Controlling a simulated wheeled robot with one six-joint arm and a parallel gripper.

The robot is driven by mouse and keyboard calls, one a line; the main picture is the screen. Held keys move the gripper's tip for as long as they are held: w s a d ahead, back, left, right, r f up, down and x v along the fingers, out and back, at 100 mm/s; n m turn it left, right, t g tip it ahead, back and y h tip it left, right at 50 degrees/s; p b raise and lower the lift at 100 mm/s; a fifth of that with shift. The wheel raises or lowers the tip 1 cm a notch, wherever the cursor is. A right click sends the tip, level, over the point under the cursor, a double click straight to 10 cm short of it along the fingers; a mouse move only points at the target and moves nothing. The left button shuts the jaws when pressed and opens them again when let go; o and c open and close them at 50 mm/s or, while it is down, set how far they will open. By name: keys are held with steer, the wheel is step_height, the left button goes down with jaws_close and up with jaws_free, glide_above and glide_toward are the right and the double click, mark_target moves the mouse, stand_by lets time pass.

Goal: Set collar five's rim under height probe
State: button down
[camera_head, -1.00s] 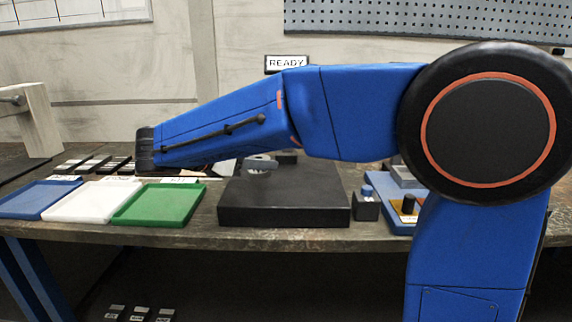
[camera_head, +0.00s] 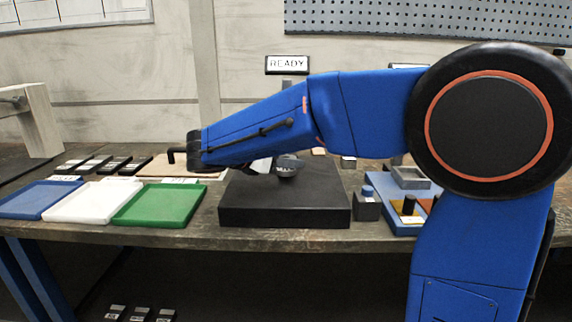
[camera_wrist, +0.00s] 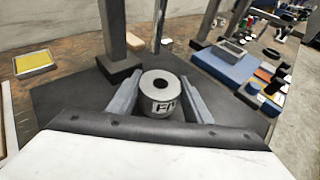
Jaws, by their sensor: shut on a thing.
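A grey ring-shaped collar (camera_wrist: 155,84) with a dark centre hole and a partly visible label beginning with "F" sits between the fingers of my gripper (camera_wrist: 161,78) in the wrist view. The fingers are shut on its sides. In the head view the collar (camera_head: 290,170) shows as a small grey round piece over the black slab (camera_head: 285,215); I cannot tell whether it touches the slab. A grey upright post (camera_wrist: 114,28) on a dark foot stands beyond the collar to the left. A thinner stem (camera_wrist: 158,30) is behind it; I cannot tell which part is the height probe's tip.
Blue (camera_head: 38,200), white (camera_head: 92,203) and green (camera_head: 160,205) trays lie left of the slab. A blue fixture tray (camera_head: 400,222) with small parts and a dark block (camera_head: 366,208) stand to its right. A READY sign (camera_head: 287,64) is behind.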

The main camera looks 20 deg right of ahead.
steer(key=shift+f, duration=0.5)
steer(key=shift+f, duration=0.15)
steer(key=c, duration=0.9)
jaws_free()
steer(key=shift+s+a+r, duration=0.1)
steer(key=shift+a+r, duration=0.05)
steer(key=shift+r, duration=0.05)
steer(key=v, duration=1.1)
steer(key=shift+s+a+r, duration=0.1)
steer(key=shift+s+a, duration=0.05)
steer(key=shift+a, duration=0.15)
